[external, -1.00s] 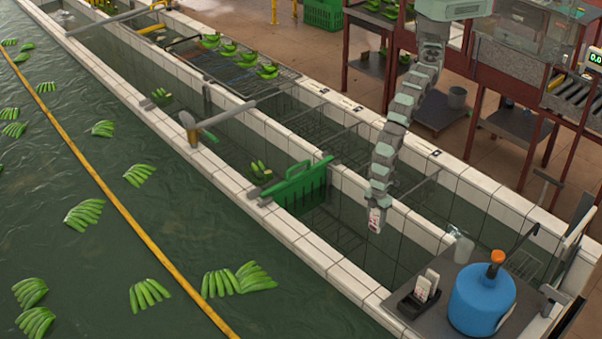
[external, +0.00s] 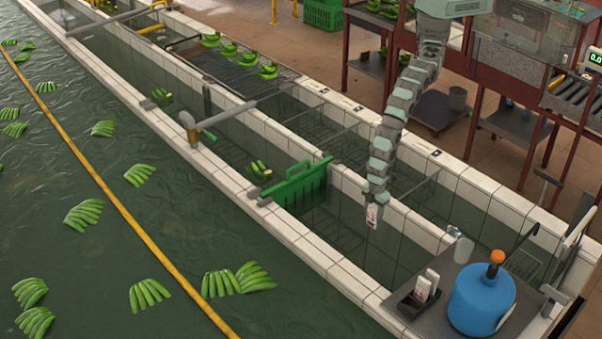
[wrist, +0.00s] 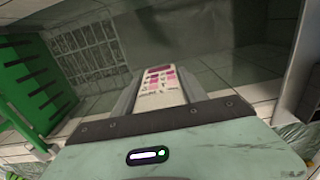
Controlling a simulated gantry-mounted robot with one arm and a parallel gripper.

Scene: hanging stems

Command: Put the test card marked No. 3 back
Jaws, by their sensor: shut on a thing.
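My gripper (external: 373,213) hangs over the narrow water channel in the external view, right of the green slotted gate. It is shut on a white test card (wrist: 161,88) with pink, red and dark squares. The card also shows at the gripper's tip in the external view (external: 372,215). Its number is too small to read. A dark holder (external: 415,305) on the grey shelf at the lower right carries white cards (external: 428,285) standing upright; their markings cannot be read. The held card is apart from the holder, up and to its left.
A blue container with an orange top (external: 481,300) stands right of the holder. A clear cup (external: 463,249) is behind it. The green gate (external: 297,188) crosses the channel to the left; it also shows in the wrist view (wrist: 30,90). White tiled walls (external: 325,262) edge the channel.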

